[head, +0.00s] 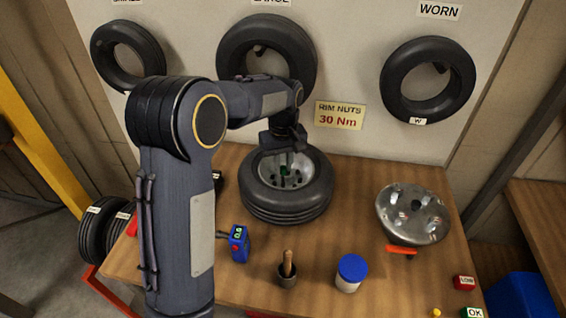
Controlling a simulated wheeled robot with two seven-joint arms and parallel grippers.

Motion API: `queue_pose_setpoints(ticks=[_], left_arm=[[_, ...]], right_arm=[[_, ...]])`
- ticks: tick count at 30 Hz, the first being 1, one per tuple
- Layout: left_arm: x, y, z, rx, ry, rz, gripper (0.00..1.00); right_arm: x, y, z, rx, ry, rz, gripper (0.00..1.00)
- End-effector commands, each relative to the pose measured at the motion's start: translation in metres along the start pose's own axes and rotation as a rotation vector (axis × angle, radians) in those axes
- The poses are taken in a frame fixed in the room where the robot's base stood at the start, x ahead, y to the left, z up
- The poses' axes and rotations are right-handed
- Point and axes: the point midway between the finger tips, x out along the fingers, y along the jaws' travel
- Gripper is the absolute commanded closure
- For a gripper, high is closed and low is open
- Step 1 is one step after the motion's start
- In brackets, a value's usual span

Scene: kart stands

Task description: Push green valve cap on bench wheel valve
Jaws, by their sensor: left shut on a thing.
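The bench wheel (287,205) lies flat on the wooden bench, a black tyre around a grey metal rim. My left arm comes in from the left and reaches over the wheel. My left gripper (286,161) points down into the rim and is shut on the green valve cap (285,171). Only a small bit of green shows at the fingertips. The wheel valve is hidden by the gripper, so I cannot tell whether the cap touches it. My right gripper is not in view.
On the bench (335,255) stand a blue gauge (239,243), a cup with a brush-like handle (288,270), a blue-lidded jar (350,273) and a metal rim part (412,213). Tyres hang on the board behind. A "RIM NUTS 30 Nm" sign (340,115) is behind the wheel.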

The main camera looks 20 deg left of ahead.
Motion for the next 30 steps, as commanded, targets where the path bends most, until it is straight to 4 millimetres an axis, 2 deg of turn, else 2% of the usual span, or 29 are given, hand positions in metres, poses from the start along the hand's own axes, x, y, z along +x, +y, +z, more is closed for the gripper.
queue_pose_setpoints(ticks=[30], left_arm=[[0.0001,-0.0001,0.0001,-0.064,0.0,0.0,1.0]], right_arm=[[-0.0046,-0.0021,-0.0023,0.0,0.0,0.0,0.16]])
